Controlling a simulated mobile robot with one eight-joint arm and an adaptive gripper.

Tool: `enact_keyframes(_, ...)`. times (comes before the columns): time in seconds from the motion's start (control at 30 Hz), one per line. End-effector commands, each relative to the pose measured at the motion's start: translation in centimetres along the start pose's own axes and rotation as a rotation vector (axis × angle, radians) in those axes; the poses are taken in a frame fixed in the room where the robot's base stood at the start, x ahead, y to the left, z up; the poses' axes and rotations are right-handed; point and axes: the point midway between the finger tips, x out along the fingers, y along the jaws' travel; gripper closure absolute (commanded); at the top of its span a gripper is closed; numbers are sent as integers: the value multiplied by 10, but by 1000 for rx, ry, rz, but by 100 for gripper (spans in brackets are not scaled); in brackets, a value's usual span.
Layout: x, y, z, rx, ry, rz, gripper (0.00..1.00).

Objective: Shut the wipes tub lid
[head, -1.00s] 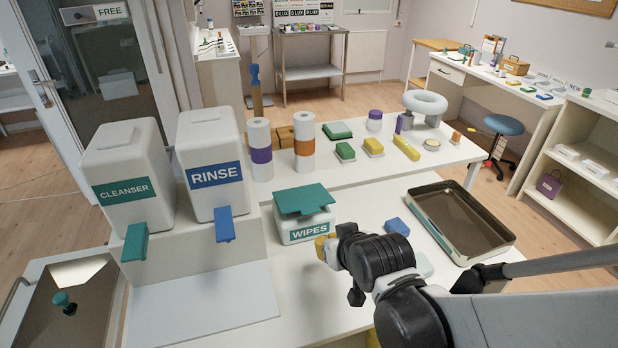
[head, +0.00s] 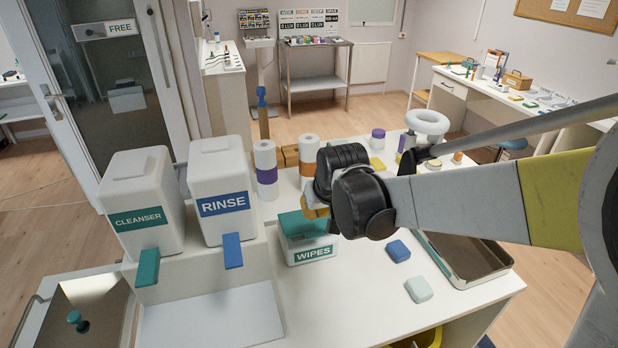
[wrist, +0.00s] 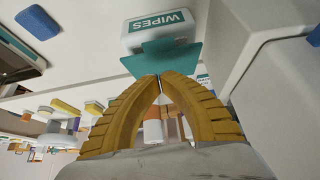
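The wipes tub (head: 312,252) is a white box with a WIPES label, standing on the white counter. Its teal lid (head: 291,222) is at the top of the tub, partly hidden behind my gripper. My gripper (head: 314,208), with yellow fingers, is over the right part of the lid in the head view. In the wrist view the fingertips of my gripper (wrist: 159,76) meet at the edge of the teal lid (wrist: 165,57), with nothing visible between them. The tub (wrist: 158,30) shows beyond the lid. I cannot tell whether the tips touch the lid or how far it stands open.
The CLEANSER dispenser (head: 145,205) and RINSE dispenser (head: 222,190) stand left of the tub. Paper rolls (head: 265,165) stand behind it. A blue sponge (head: 397,251), a pale block (head: 419,290) and a metal tray (head: 470,262) are to the right. The counter before the tub is clear.

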Motion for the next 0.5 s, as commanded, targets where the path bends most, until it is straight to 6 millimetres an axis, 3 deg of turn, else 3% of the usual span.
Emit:
enact_keyframes(0.03,12,0,3,0,0,0,100)
enact_keyframes(0.2,26,0,21,0,0,0,100)
enact_keyframes(0.5,32,0,28,0,0,0,100)
